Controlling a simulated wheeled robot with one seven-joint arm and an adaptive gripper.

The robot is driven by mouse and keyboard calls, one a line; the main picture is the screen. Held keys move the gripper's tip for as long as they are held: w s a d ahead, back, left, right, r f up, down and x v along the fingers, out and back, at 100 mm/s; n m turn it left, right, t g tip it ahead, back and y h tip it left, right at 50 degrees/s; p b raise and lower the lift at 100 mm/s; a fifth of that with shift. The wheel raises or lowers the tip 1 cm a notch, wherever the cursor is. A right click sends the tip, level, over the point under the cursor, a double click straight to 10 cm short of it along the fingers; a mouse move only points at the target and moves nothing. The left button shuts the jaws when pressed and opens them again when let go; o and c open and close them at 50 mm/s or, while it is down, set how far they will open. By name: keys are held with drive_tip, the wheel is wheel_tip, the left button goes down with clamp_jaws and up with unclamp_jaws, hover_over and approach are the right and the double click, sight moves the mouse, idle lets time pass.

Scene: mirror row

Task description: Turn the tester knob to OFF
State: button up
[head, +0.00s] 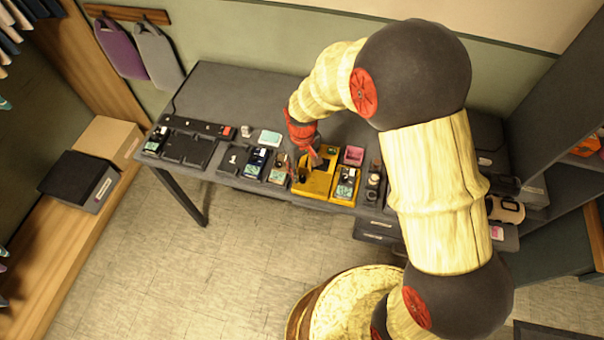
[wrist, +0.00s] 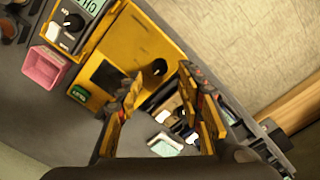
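A yellow tester box (head: 316,182) lies on the dark table below my gripper. In the wrist view the yellow box (wrist: 140,42) shows a dark panel, a small green label and a black knob (wrist: 156,70). The knob's pointer and markings are too dark and small to read. My gripper (head: 313,157) is over the box's back part. In the wrist view its two yellow fingers (wrist: 158,84) are spread apart, with the knob showing between their tips. I cannot tell whether they touch it.
A smaller yellow device (head: 346,183) with a screen and black knob (wrist: 73,20) stands beside the tester. A pink tray (head: 353,155) is behind it. Several small devices line the table's front to the left, near a black tray (head: 183,149). Shelving stands at the right.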

sight(302, 178)
wheel_tip(302, 178, up, 8)
idle(0.8)
drive_tip(key=s+d+r+m+t, duration=0.2)
drive_tip(key=s+d+r, duration=0.5)
drive_tip(key=s+r, duration=0.3)
drive_tip(key=s+d+r+m+t, duration=0.3)
drive_tip(key=s+d+r, duration=0.4)
drive_tip(key=s+r, duration=0.3)
wheel_tip(302, 178, up, 3)
drive_tip(key=shift+d+f+t, duration=0.1)
drive_tip(key=shift+d+t, duration=0.05)
drive_tip(key=shift+t, duration=0.15)
